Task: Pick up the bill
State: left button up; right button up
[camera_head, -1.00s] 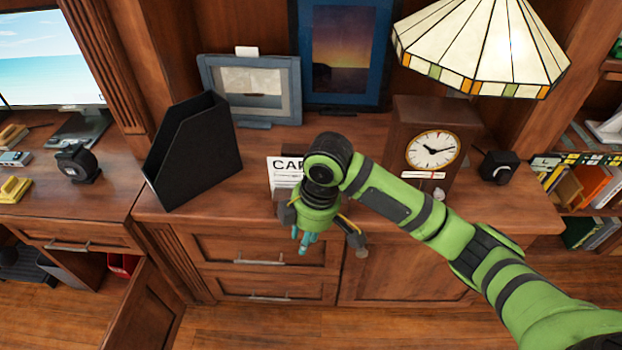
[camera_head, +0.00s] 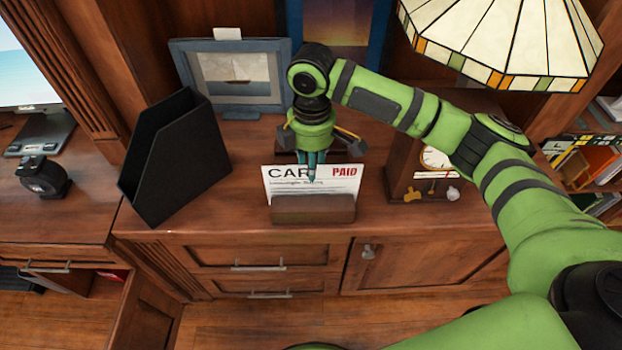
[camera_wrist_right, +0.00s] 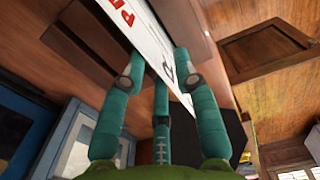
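The bill is a white sheet (camera_head: 290,184) with black print and a red "PAID" mark. It stands upright in a brown wooden holder (camera_head: 313,210) on the cabinet top. My right gripper (camera_head: 312,177) points down at the bill's upper edge, and its teal fingers overlap the sheet in the head view. In the right wrist view, the gripper (camera_wrist_right: 160,75) has its fingers spread apart, with the bill's edge (camera_wrist_right: 150,45) reaching in between them. I cannot tell whether any finger touches the paper. My left gripper is not in view.
A black file holder (camera_head: 175,160) stands left of the bill, and a framed picture (camera_head: 235,75) behind it. A wooden clock (camera_head: 405,165) stands to the right, partly hidden by my arm. A lamp shade (camera_head: 500,45) hangs over the back right.

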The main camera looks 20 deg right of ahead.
aim_at(311, 185)
notch_tip(311, 185, down, 8)
jog(key=shift+w+a+f+p, duration=0.1)
jog(key=shift+p, duration=0.6)
grip_shut()
